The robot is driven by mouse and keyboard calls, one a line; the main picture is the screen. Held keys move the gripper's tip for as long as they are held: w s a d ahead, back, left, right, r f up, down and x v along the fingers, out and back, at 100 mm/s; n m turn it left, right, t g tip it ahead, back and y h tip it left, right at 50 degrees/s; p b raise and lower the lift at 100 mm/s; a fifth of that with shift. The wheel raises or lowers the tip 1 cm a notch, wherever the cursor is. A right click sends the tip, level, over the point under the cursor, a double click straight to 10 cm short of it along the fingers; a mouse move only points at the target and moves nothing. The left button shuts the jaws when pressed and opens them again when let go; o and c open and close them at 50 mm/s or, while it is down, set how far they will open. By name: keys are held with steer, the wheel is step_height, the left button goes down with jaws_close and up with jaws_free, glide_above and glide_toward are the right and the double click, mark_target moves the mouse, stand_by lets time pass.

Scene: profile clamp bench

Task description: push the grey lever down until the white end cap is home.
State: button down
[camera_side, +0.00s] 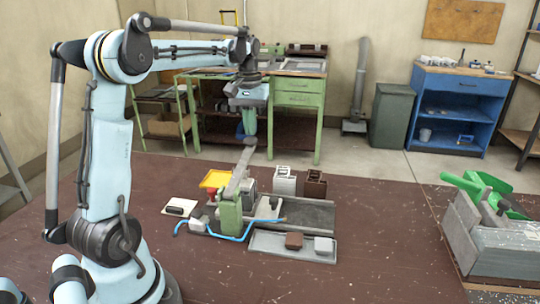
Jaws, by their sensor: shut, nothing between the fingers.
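The grey lever (238,172) rises at a slant from the green clamp body (230,213) on the bench. Its upper end is near my gripper. My gripper (247,142) points down from above and is shut with nothing in it. Its tips are at or just above the lever's upper end; I cannot tell whether they touch. A small whitish block (197,224) sits left of the clamp's base and may be the white end cap. It is too small to tell how it is seated.
A blue hose (240,238) curves in front of the clamp. A grey tray (268,246) holds a brown and a light block. Profile pieces (285,180) stand behind. A grey crate (485,240) stands at right; the bench between is clear.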

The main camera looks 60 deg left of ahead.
mark_target(251, 139)
stand_by(0.3)
steer(key=shift+f, duration=1.85)
steer(key=shift+r, duration=4.3)
steer(key=shift+d, duration=0.1)
steer(key=s+d+f+m+t, duration=0.2)
steer(key=s+d+f+m, duration=0.1)
steer(key=d, duration=0.4)
steer(key=s+d+f+m+t, duration=0.2)
steer(key=d+f+m, duration=0.1)
steer(key=d, duration=0.5)
steer(key=s+d+f+m+t, duration=0.3)
steer(key=d, duration=0.5)
steer(key=shift+s+d, duration=0.15)
steer(key=shift+s, duration=0.2)
